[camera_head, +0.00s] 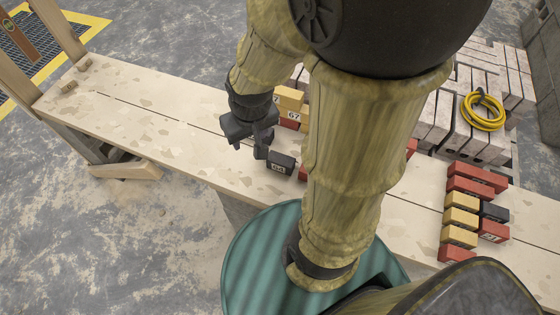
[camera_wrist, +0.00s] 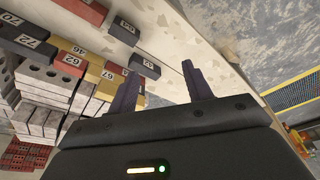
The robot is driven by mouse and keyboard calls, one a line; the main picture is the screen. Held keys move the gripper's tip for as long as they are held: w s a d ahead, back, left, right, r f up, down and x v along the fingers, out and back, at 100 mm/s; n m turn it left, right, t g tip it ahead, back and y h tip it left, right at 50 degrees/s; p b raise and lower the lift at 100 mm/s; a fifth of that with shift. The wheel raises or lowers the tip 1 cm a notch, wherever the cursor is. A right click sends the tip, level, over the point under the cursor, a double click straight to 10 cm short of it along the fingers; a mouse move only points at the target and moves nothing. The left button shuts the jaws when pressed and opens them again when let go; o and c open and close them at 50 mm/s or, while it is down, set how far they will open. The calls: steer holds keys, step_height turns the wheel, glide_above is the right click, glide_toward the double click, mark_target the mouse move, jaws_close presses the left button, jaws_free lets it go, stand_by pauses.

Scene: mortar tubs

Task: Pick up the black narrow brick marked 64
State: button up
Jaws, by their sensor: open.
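The black narrow brick marked 64 (camera_head: 281,165) lies on the pale plank bench, just right of my gripper (camera_head: 249,147). In the wrist view a separate black brick (camera_wrist: 123,32) lies at the top, its label upside down and probably 64. My gripper also shows there (camera_wrist: 159,72), its two fingers apart with nothing held. Another black brick (camera_wrist: 146,66), its label hard to read, is close to the left fingertip. My arm hides part of the bench right of the brick marked 64.
A yellow brick marked 67 (camera_head: 292,116) and red bricks stand behind the black one. More red, yellow and black bricks (camera_head: 470,205) stand at the right. The bench's left part is mostly clear.

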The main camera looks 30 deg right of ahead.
steer(key=shift+o, duration=1.3)
steer(key=shift+w+f+m, duration=0.1)
steer(key=shift+f+m, duration=0.1)
steer(key=shift+m, duration=0.1)
steer(key=m+g+h+b, duration=0.3)
steer(key=m+g, duration=0.3)
steer(key=m, duration=2.2)
glide_above(280, 160)
steer(key=w+a, duration=0.4)
steer(key=w, duration=0.1)
step_height(280, 160, down, 14)
steer(key=shift+s+d, duration=0.15)
steer(key=shift+s, duration=0.1)
steer(key=b+x, duration=0.1)
steer(key=x, duration=1.1)
steer(key=shift+s, duration=0.1)
